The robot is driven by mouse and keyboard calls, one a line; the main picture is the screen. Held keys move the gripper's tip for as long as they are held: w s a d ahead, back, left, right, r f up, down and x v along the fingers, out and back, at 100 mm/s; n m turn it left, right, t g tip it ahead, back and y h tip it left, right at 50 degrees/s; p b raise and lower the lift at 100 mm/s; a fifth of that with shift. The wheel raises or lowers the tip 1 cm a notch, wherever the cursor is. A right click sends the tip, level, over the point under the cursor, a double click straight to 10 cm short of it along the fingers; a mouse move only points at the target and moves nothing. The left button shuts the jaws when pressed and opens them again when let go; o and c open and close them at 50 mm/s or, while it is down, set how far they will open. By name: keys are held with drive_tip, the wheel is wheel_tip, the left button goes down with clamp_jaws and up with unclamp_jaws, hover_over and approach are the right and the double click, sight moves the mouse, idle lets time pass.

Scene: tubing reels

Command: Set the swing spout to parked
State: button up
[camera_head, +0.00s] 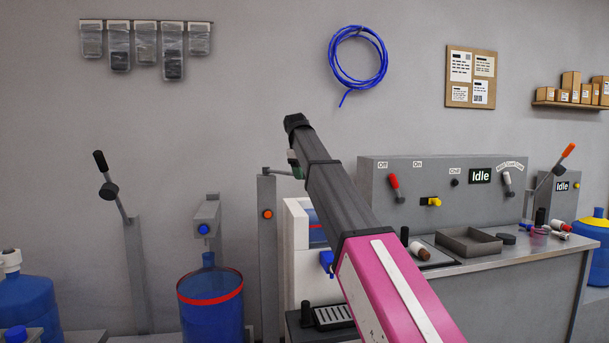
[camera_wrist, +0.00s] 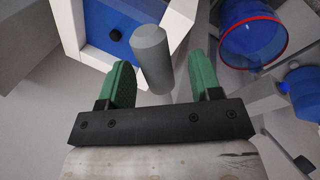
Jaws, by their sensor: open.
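A grey post with an orange button (camera_head: 268,214) stands left of the white-framed unit. A short grey arm at its top reaches right toward my gripper, and it looks like the swing spout (camera_head: 280,171). My gripper (camera_head: 296,168) is mostly hidden behind my dark forearm; only a bit of green finger shows. In the wrist view my gripper (camera_wrist: 163,78) is open, with two green fingers apart. A grey rounded cylinder (camera_wrist: 152,58) stands between them, nearer the left finger, apparently part of the spout. I cannot tell whether it touches a finger.
The white-framed unit (camera_head: 295,215) with a blue inside is right of the post. A blue container with a red rim (camera_head: 210,298) stands left. The counter (camera_head: 520,250) at right holds an open grey tray (camera_head: 468,252) and a control panel (camera_head: 440,178) reading Idle.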

drive_tip(key=v, duration=0.9)
drive_tip(key=shift+r, duration=0.35)
drive_tip(key=shift+s, duration=0.1)
